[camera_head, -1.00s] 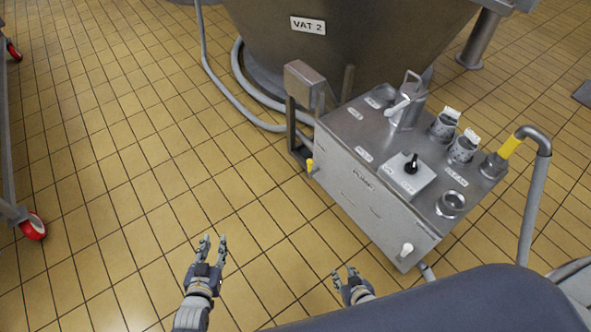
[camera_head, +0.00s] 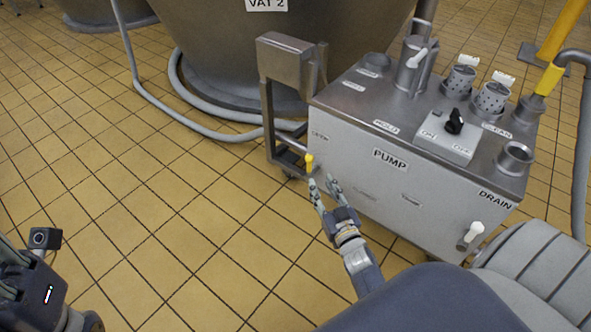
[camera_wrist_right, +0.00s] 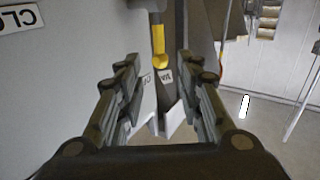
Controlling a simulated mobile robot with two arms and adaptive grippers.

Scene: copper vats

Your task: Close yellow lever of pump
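The pump is a grey metal box (camera_head: 350,185) labelled PUMP. The yellow lever (camera_head: 308,162) is small and sits at the left end of its front face. In the right wrist view the yellow lever (camera_wrist_right: 158,45) hangs down, centred between the fingers and beyond their tips. My right gripper (camera_head: 322,182) is open and empty, just in front of and below the lever, with no contact visible. Its spread fingers also show in the right wrist view (camera_wrist_right: 158,78). My left gripper (camera_head: 28,285) is partly cut off at the lower left; its fingers are unclear.
A pale knob (camera_head: 472,235) is at the drain end of the pump. A dark switch (camera_head: 454,122) and several fittings are on top. A metal bracket (camera_head: 268,100) stands left of the pump, near a hose (camera_head: 150,98) and VAT 2 (camera_head: 290,50). Open tiled floor lies left.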

